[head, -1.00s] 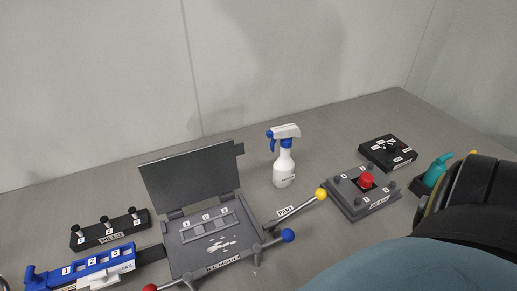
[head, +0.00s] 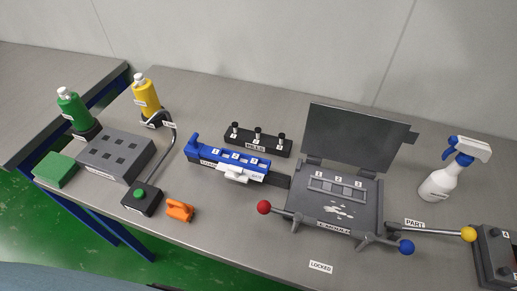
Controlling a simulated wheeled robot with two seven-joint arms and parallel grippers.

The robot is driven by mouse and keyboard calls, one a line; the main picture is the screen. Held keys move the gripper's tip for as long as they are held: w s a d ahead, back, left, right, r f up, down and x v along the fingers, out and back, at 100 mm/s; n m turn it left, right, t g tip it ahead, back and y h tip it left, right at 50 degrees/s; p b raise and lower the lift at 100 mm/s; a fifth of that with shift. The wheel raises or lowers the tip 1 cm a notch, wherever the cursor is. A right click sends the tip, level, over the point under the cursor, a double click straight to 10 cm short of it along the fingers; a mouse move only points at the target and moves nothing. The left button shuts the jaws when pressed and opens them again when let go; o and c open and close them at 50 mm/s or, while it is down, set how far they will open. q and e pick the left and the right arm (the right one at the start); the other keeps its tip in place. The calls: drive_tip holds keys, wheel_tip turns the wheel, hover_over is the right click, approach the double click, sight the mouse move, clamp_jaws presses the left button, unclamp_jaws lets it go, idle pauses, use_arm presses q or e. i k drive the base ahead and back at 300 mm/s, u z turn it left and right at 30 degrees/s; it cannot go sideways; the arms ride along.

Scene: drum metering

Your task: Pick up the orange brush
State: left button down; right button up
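The orange brush (head: 179,210) lies on the grey table near its front edge, to the right of a small black box with a green button (head: 141,197). Nothing covers it, and it stands clear of the box. Neither of my grippers shows in the head view.
A grey block with square holes (head: 115,157), a green block (head: 56,169) and green and yellow bottles (head: 72,108) stand at the left. A blue slide (head: 205,153), an open-lidded mould (head: 335,190) with ball-ended levers and a spray bottle (head: 440,183) stand to the right.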

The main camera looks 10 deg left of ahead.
sight(180, 211)
drive_tip(key=z, duration=0.25)
drive_tip(key=k, duration=0.65)
drive_tip(key=u, duration=1.05)
drive_tip(key=i, duration=0.5)
drive_tip(key=u, duration=0.6)
